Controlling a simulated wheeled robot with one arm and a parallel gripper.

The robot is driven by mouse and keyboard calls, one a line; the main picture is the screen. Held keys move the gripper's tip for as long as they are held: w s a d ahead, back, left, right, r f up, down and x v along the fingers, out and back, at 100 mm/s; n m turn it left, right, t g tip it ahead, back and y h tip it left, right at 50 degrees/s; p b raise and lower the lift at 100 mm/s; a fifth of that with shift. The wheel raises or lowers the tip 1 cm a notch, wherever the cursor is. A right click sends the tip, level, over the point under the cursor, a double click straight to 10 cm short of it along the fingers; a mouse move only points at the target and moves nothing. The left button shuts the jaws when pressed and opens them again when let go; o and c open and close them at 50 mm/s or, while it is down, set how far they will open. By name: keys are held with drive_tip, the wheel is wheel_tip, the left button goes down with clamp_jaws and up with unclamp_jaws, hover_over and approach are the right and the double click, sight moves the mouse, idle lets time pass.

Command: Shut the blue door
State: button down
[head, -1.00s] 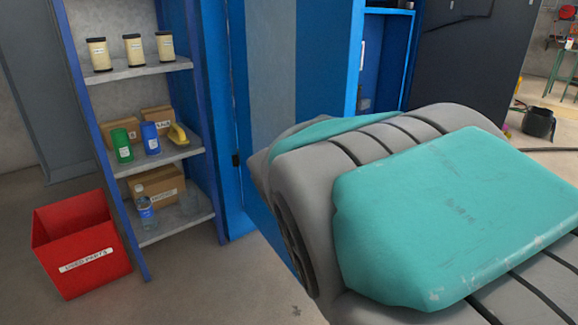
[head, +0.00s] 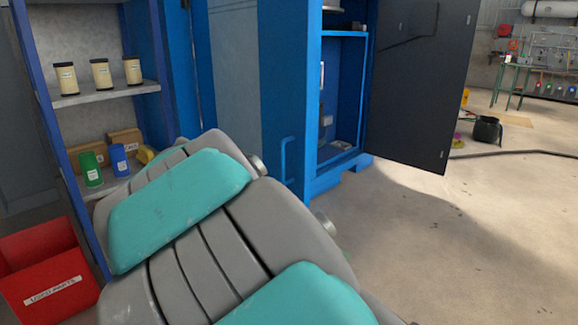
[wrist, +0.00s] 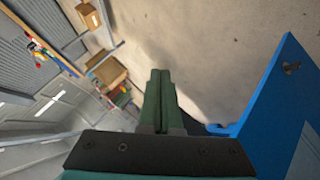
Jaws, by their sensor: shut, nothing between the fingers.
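A tall blue cabinet (head: 330,172) stands open in the head view. Its left part is a closed blue panel with a blue bar handle (head: 287,158). A door panel (head: 424,85) stands wide open at the cabinet's right side; the face I see is dark grey. My gripper (wrist: 160,80) shows in the wrist view, its green fingers together and empty, over bare floor. A blue panel (wrist: 285,110) with a small dark fitting is to its right, apart from the fingers; I cannot tell which part of the cabinet it is.
A shelf unit (head: 85,98) with tins, bottles and boxes stands left of the cabinet. A red bin (head: 50,275) is on the floor at lower left. A black bucket (head: 487,131) and a dark hose (head: 520,153) lie beyond the open door.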

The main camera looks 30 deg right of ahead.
drive_tip(key=w+a+r+m+t+h, duration=0.25)
drive_tip(key=w+r+h, duration=0.2)
drive_tip(key=w, duration=0.65)
drive_tip(key=m+t+h, duration=0.3)
drive_tip(key=t, duration=0.1)
approach(299, 162)
drive_tip(key=p+x, duration=0.1)
drive_tip(key=x, duration=0.5)
drive_tip(key=shift+d+r, duration=0.15)
drive_tip(key=shift+d, duration=0.25)
drive_tip(key=shift+w+d, duration=0.1)
